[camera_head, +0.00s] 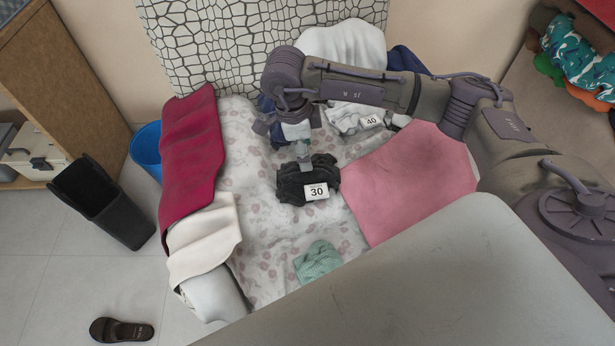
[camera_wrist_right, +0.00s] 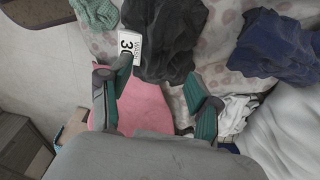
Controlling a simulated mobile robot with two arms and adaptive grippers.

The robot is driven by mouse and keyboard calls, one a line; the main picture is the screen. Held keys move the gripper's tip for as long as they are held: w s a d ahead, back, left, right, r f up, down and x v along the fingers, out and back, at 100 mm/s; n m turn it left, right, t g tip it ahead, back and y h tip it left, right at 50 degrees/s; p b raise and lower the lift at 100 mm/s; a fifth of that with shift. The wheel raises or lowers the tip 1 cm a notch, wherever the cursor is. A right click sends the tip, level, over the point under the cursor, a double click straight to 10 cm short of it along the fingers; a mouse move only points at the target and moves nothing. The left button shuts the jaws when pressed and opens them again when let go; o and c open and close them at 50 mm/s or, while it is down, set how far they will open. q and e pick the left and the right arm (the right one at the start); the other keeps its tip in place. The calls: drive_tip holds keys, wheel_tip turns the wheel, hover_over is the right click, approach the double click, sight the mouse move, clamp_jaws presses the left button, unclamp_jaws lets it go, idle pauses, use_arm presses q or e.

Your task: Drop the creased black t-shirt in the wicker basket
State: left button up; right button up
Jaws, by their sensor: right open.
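The creased black t-shirt (camera_head: 293,186) lies crumpled on the patterned bed, with a white "30" tag (camera_head: 316,192) on its front. In the right wrist view the black t-shirt (camera_wrist_right: 165,35) lies beyond the fingertips, with its tag (camera_wrist_right: 130,44) beside the left finger. I see no wicker basket. My left gripper is not in view.
A pink cloth (camera_head: 412,182) lies right of the t-shirt, a mint cloth (camera_head: 318,261) in front, and red (camera_head: 190,155) and cream (camera_head: 205,240) cloths left. White clothes with a "40" tag (camera_head: 371,121) lie behind.

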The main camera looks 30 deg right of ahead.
sight(308, 177)
wheel_tip(308, 177, down, 2)
drive_tip(key=shift+d+f, duration=0.1)
drive_tip(key=shift+f, duration=0.05)
drive_tip(key=f, duration=0.4)
drive_tip(key=shift+s+d+f, duration=0.1)
drive_tip(key=shift+s+d, duration=0.1)
drive_tip(key=shift+s, duration=0.1)
drive_tip(key=shift+f, duration=0.45)
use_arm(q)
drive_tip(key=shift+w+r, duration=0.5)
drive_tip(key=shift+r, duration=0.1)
use_arm(e)
clamp_jaws()
